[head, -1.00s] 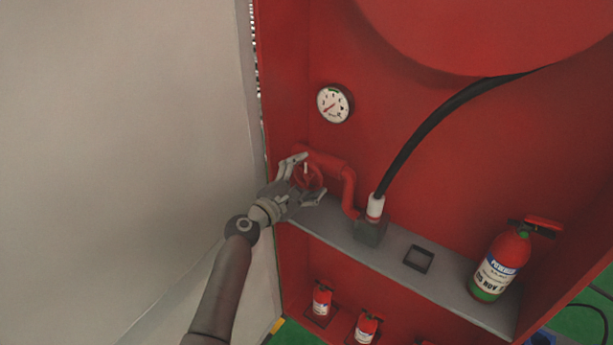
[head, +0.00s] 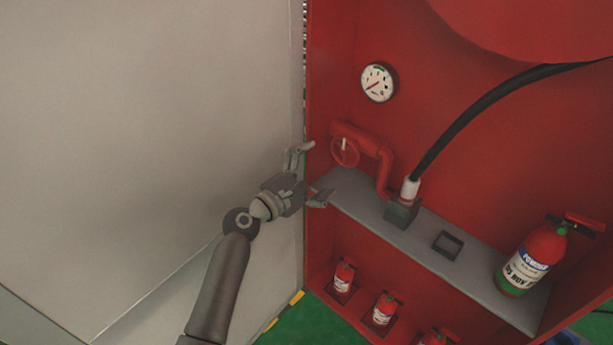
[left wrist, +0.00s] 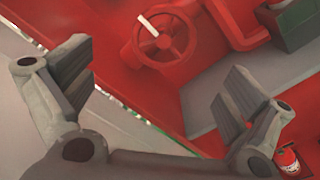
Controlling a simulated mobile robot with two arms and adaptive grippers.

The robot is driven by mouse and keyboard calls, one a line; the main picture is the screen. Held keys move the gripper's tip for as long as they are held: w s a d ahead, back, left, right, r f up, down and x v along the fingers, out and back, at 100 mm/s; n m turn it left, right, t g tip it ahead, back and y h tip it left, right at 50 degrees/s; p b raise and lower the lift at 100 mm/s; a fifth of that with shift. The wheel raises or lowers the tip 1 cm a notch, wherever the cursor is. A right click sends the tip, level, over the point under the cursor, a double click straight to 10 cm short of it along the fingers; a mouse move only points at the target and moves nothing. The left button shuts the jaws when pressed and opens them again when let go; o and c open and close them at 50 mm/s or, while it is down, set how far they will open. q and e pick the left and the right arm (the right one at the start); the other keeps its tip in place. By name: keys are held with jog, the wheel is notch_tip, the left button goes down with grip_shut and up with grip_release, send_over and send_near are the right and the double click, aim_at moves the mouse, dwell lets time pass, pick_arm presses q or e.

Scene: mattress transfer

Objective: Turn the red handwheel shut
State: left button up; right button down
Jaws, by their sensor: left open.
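The red handwheel (head: 345,151) sits on a red pipe at the left inside the red cabinet, above the grey shelf. A white mark shows at its upper part. In the left wrist view the handwheel (left wrist: 165,38) lies beyond the fingers, at the top middle. My left gripper (head: 312,174) is open and empty, to the left of and below the wheel at the cabinet's left edge. Its two fingers also show spread wide in the left wrist view (left wrist: 155,90). It is apart from the wheel. My right gripper is in no view.
A pressure gauge (head: 379,82) is on the back wall. A black hose (head: 475,110) runs to a fitting on the grey shelf (head: 365,204). A fire extinguisher (head: 530,258) stands at the shelf's right; smaller ones stand below. A large pale panel (head: 150,130) fills the left.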

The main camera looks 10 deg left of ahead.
pick_arm(q)
jog(key=v, duration=0.2)
jog(key=shift+s+f, duration=0.15)
jog(key=shift+s, duration=0.2)
jog(key=shift+w, duration=0.1)
